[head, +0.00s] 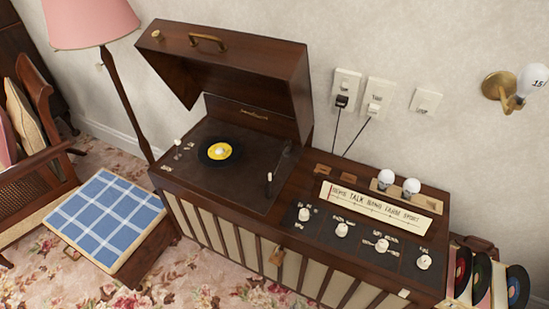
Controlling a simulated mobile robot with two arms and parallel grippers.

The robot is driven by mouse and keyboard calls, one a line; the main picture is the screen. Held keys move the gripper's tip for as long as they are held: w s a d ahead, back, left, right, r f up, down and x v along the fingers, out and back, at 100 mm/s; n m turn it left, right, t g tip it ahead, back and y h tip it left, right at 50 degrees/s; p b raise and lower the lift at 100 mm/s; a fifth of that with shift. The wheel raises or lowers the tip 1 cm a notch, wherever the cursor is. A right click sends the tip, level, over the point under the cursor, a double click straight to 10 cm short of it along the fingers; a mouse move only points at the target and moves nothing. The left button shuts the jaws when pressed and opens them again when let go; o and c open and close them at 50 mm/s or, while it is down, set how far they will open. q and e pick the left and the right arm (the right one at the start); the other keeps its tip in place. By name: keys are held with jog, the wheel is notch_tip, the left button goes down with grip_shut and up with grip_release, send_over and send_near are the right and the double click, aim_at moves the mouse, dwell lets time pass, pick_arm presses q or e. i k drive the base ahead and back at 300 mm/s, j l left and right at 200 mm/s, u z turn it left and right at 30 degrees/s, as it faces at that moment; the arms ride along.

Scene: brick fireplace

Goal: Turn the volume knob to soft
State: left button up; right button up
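A dark wooden record player cabinet (208,222) stands against the wall with its lid (232,72) raised. A row of several white knobs sits on the dark panel at its right front. They are a leftmost knob (304,214), a second knob (342,230), a third knob (382,245) and a rightmost knob (424,262). Small labels lie around each knob, but they are too small to read, so I cannot tell which is volume or where it points. Neither of my grippers shows in the head view.
A yellow-labelled record (219,151) lies on the turntable. A paper strip (376,207) and two bulbs (411,186) are behind the knobs. A blue checked stool (106,220) and pink lamp (90,22) are left. Records (517,285) stand at lower right.

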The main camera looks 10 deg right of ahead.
aim_at(382, 246)
jog(key=z, duration=0.4)
jog(key=k+l+z, duration=0.1)
jog(key=z, duration=0.25)
jog(key=l+z, duration=0.2)
jog(key=z, duration=0.2)
jog(key=k, duration=0.05)
